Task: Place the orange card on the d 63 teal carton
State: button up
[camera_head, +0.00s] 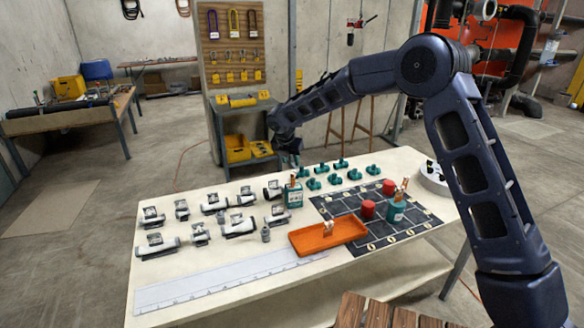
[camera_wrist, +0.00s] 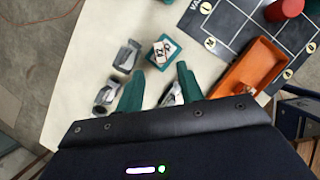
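One teal carton (camera_head: 293,196) stands upright left of the dark grid mat, with a pale card on top. It also shows in the wrist view (camera_wrist: 154,58), just beyond my fingertips. A second teal carton (camera_head: 396,214) stands on the mat, with a small orange-tan piece (camera_head: 404,185) at its top. A small pale-orange piece (camera_head: 328,228) stands in the orange tray (camera_head: 310,243). I cannot tell which piece is the orange card, nor read d 63 on either carton. My gripper (camera_wrist: 159,72) is open and empty, above the table.
Grey-white pipe fittings (camera_head: 239,227) fill the table's left. Several green fittings (camera_head: 335,179) lie at the back. Red cylinders (camera_head: 367,209) stand on the dark mat (camera_head: 345,204). A pale ruler strip (camera_head: 215,284) lies along the front. A white round object (camera_head: 433,182) is at right.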

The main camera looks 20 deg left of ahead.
jog(key=shift+s+r, duration=0.3)
jog(key=shift+r, duration=0.35)
